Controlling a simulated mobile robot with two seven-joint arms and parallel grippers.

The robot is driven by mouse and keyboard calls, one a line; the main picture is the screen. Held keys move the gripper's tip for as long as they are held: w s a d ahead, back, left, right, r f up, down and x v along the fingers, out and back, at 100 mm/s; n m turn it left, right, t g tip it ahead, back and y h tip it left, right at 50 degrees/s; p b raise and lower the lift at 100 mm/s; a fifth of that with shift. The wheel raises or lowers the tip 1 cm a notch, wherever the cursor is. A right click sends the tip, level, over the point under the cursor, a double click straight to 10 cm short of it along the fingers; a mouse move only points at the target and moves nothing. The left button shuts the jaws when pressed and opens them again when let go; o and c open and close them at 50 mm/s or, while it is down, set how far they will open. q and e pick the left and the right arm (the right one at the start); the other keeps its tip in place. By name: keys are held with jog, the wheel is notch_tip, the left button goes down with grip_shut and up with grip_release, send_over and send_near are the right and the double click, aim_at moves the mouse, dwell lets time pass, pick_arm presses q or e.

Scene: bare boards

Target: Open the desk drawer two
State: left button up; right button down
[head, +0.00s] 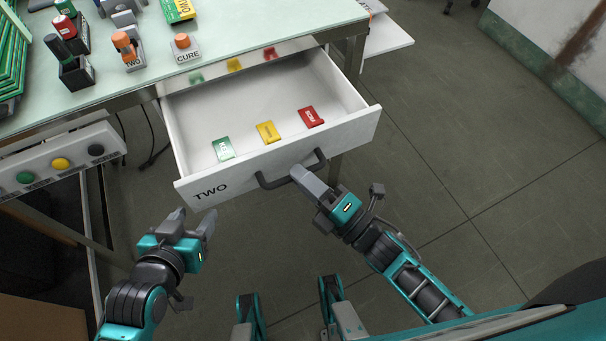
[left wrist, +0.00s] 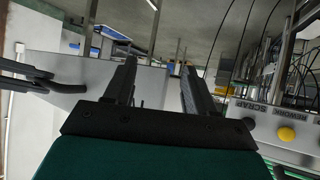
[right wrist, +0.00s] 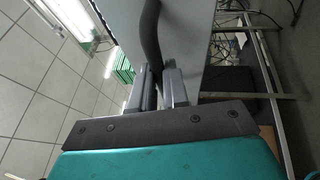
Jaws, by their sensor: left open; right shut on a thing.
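The white drawer labelled TWO (head: 235,180) stands pulled out from under the desk, its inside in view. Its dark bar handle (head: 270,184) is on the front panel. My right gripper (head: 299,172) is shut on the right part of that handle; the handle (right wrist: 151,40) also runs between its fingers in the right wrist view. My left gripper (head: 194,218) is open and empty, below and apart from the drawer's left front corner. In the left wrist view, its fingers (left wrist: 158,85) are spread with nothing between them.
Green (head: 223,149), yellow (head: 268,132) and red (head: 311,117) pieces lie in the drawer. The desk top (head: 230,25) holds stamps and green trays. A panel with coloured buttons (head: 61,164) is at the left. Floor to the right (head: 480,150) is clear.

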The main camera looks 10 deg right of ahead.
jog(key=c, duration=1.1)
grip_release()
jog(key=v, duration=1.3)
jog(key=shift+r, duration=0.1)
jog(key=shift+w, duration=0.1)
